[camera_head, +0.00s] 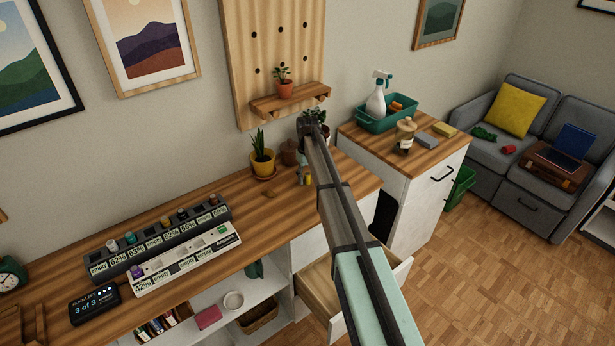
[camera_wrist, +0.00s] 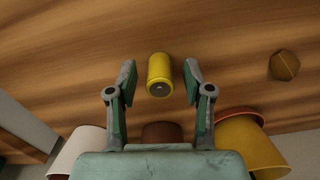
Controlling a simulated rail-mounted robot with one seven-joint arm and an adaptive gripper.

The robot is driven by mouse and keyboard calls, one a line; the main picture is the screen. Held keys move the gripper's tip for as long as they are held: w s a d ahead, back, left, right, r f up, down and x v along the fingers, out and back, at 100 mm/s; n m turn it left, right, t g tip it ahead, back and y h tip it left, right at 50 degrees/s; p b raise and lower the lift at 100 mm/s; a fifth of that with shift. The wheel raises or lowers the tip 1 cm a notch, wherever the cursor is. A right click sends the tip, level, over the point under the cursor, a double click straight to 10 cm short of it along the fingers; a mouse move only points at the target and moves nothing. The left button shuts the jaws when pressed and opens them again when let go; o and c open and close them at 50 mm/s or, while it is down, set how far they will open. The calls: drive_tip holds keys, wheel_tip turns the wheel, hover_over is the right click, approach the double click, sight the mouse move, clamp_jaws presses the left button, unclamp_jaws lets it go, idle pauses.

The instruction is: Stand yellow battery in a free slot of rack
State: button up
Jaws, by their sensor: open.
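The yellow battery (camera_wrist: 159,76) stands or lies on the wooden desk; its posture is hard to tell. In the head view the battery (camera_head: 306,179) shows small beside my arm. My gripper (camera_wrist: 160,78) is open, with one finger on each side of the battery and a gap on both sides. In the head view my arm hides most of the gripper. A dark rack (camera_head: 120,264) and a white rack (camera_head: 150,284) stand on the desk at the left. The dark rack holds several batteries. The white rack has a purple-topped battery at its left end and several slots labelled empty.
A potted plant in a yellow pot (camera_head: 262,164) and a brown pot (camera_head: 289,153) stand near the battery. A small faceted brown object (camera_wrist: 285,65) lies on the desk. A display (camera_head: 94,304) stands before the racks. The desk between battery and racks is mostly clear.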

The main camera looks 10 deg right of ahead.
sight(307, 173)
drive_tip(key=shift+r, duration=0.15)
wheel_tip(307, 173, up, 11)
drive_tip(key=b, duration=0.3)
drive_tip(key=shift+o, duration=0.5)
drive_tip(key=shift+r, duration=0.5)
